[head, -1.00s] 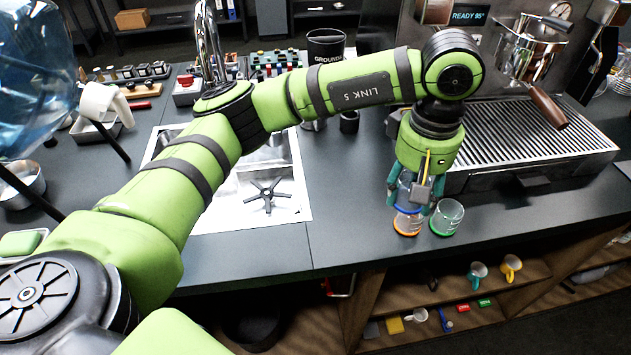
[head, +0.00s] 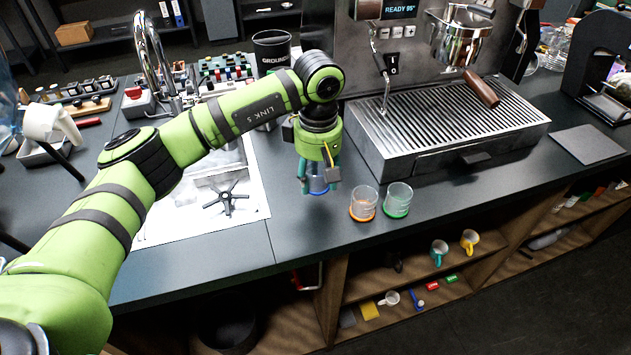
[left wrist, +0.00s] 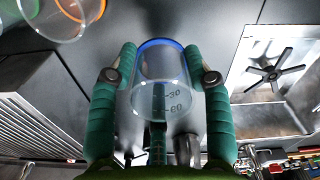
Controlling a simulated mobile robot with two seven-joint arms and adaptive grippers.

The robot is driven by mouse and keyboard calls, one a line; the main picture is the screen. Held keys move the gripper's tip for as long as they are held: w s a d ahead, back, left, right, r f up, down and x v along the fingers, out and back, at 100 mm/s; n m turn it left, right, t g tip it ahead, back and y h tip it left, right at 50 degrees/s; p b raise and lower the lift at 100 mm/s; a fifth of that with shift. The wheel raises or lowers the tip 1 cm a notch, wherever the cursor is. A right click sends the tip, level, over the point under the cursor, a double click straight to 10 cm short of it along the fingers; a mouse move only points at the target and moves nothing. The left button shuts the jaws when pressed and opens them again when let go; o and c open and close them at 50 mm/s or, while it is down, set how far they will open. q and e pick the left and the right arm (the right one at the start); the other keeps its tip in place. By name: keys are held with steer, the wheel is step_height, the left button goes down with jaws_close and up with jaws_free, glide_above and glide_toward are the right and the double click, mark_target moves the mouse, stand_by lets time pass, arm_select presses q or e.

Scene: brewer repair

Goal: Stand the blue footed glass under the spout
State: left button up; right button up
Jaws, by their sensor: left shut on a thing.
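The blue footed glass (head: 318,185) is a small clear cup with a blue ring. My left gripper (head: 319,178) points down and is shut on it, left of the other two glasses. The spout itself is hard to make out. My right gripper is out of view.
An orange-footed glass (head: 363,203) and a green-footed glass (head: 397,200) stand close together right of my gripper. A steam wand (head: 383,90) hangs over the tray's left side. A sink (head: 205,205) lies left. The counter in front of the tray's right part is clear.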

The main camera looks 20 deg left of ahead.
mark_target(316, 200)
arm_select(q)
steer(key=shift+a+f, duration=0.2)
step_height(316, 200, down, 3)
steer(key=shift+f+p, duration=0.15)
steer(key=shift+p, duration=0.75)
steer(key=shift+w+f, duration=0.1)
steer(key=shift+f, duration=0.15)
steer(key=shift+f, duration=0.1)
steer(key=shift+f, duration=0.15)
steer(key=o, duration=1.3)
